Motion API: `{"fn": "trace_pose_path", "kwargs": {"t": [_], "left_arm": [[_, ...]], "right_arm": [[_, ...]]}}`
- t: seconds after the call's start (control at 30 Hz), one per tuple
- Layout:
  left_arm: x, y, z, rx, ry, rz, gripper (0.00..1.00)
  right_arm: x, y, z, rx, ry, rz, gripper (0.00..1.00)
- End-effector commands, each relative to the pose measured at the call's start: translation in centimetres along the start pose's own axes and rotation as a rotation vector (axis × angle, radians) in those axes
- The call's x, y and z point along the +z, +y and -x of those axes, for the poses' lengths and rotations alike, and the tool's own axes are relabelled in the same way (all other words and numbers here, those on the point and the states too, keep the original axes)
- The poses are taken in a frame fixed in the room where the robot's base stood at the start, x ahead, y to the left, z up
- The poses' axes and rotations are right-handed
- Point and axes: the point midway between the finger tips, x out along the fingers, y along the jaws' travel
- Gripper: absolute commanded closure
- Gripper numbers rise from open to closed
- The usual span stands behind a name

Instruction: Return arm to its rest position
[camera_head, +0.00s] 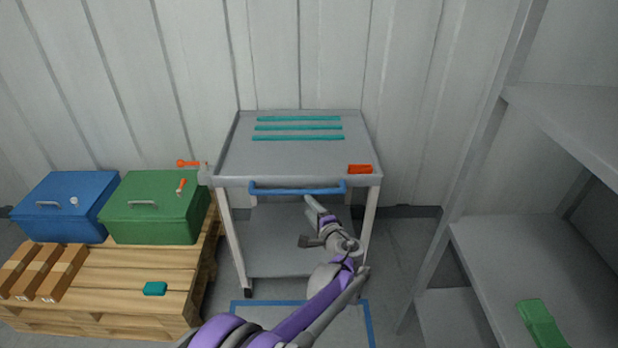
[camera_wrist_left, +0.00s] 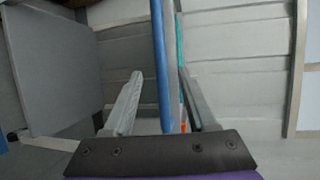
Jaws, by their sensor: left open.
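My left arm comes in from the bottom of the head view. Its gripper (camera_head: 309,221) is open in front of the grey cart (camera_head: 228,162), just below the blue handle bar (camera_head: 297,188). In the left wrist view the two fingers of the left gripper (camera_wrist_left: 160,85) are spread apart. The blue bar (camera_wrist_left: 161,50) runs through the gap between them in the picture; I cannot tell whether it lies between the fingers or beyond them. I see no object gripped. My right gripper is not in view.
Teal strips (camera_head: 298,128) and an orange block (camera_head: 360,169) lie on the cart top. At left, a wooden pallet (camera_head: 115,308) holds a blue box (camera_head: 64,206), a green box (camera_head: 155,208) and cartons (camera_head: 62,275). Grey shelving (camera_head: 520,260) stands at right.

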Motion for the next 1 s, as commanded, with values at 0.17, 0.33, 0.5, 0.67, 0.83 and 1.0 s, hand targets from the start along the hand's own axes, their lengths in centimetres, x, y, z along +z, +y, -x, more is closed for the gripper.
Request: {"fn": "trace_pose_path", "kwargs": {"t": [0.17, 0.33, 0.5, 0.67, 0.83, 1.0], "left_arm": [[1.0, -0.2, 0.0, 0.017, -0.010, 0.014, 0.43], [7.0, -1.0, 0.6, 0.134, -0.071, 0.115, 0.43], [15.7, -0.8, 3.7, 0.317, -0.162, 0.292, 0.43], [22.8, 0.6, 8.4, 0.480, -0.243, 0.471, 0.43], [28.6, 3.2, 14.9, 0.643, -0.321, 0.675, 0.43], [32.4, 6.5, 21.8, 0.787, -0.383, 0.882, 0.43]], "right_arm": [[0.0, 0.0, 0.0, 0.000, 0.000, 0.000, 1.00], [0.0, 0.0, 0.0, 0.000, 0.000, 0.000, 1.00], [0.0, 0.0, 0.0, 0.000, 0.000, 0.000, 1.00], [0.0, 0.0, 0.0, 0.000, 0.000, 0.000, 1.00], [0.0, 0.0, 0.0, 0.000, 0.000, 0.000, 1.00], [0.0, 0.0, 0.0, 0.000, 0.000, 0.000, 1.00]]}}
